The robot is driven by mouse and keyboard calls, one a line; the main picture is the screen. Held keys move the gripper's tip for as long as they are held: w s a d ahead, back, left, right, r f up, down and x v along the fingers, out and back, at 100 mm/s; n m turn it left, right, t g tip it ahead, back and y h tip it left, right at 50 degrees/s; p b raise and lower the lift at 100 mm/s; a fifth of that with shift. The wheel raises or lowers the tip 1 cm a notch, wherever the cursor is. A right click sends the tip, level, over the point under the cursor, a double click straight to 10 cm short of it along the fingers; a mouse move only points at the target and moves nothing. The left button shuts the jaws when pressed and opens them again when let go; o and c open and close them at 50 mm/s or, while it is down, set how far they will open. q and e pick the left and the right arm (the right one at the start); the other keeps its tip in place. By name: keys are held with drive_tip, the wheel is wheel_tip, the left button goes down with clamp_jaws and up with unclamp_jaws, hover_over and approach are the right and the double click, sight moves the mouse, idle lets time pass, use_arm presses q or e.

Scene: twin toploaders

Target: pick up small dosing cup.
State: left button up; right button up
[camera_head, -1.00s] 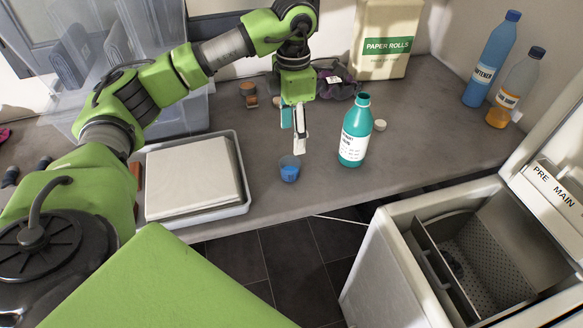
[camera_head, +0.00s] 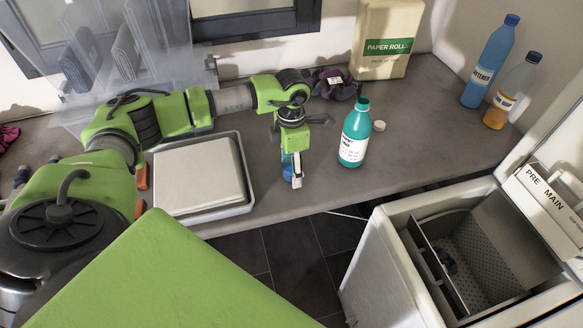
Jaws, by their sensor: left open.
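The small dosing cup (camera_head: 287,172), with blue contents, stands on the grey counter near its front edge. My left gripper (camera_head: 293,174) points down right at the cup, its jaws open. A pale fingertip hides part of the cup, so I cannot tell whether the fingers touch it. My right gripper is not in view.
A grey tray (camera_head: 251,203) holding a white slab lies to the left. An open toploader (camera_head: 398,214) stands at front right. Bare counter lies between bottle and gripper.

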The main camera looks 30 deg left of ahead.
use_arm(q)
drive_tip(key=c, duration=1.2)
